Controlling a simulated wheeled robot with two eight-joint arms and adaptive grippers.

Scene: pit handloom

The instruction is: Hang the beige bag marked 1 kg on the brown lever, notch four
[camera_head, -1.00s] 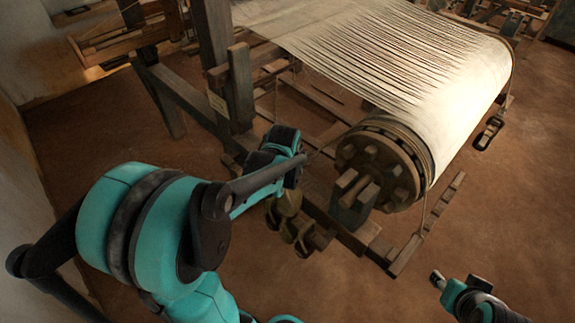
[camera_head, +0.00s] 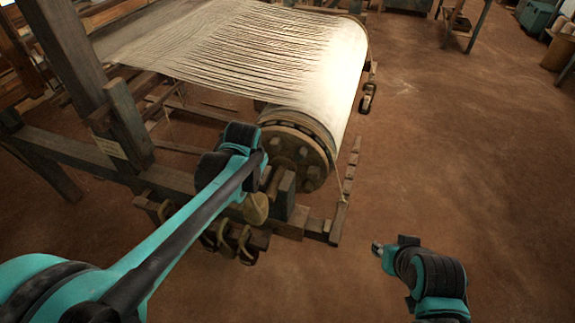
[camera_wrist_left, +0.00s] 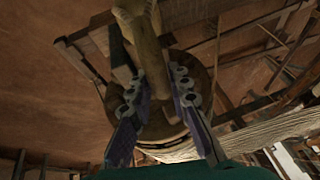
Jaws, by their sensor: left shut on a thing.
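The beige bag (camera_head: 256,208) hangs below my left gripper (camera_wrist_left: 147,62) in the head view; no 1 kg mark is readable. In the left wrist view the bag's narrow part (camera_wrist_left: 148,40) is between the shut fingers, with its wider end at the top edge. In the head view my left wrist hides the fingertips. A notched brown wooden bar (camera_head: 348,180), which looks like the lever, slants beside the cloth roller's end, to the right of the bag and apart from it. My right gripper (camera_head: 377,247) is at the lower right, away from the loom; its jaw opening is unclear.
The roller's round end (camera_head: 296,150) and a wooden post (camera_head: 284,195) stand between the bag and the notched bar. Several dark hooked shapes (camera_head: 243,243) sit on the loom's low front beam. White cloth (camera_head: 270,50) covers the loom. The floor (camera_head: 450,170) at right is clear.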

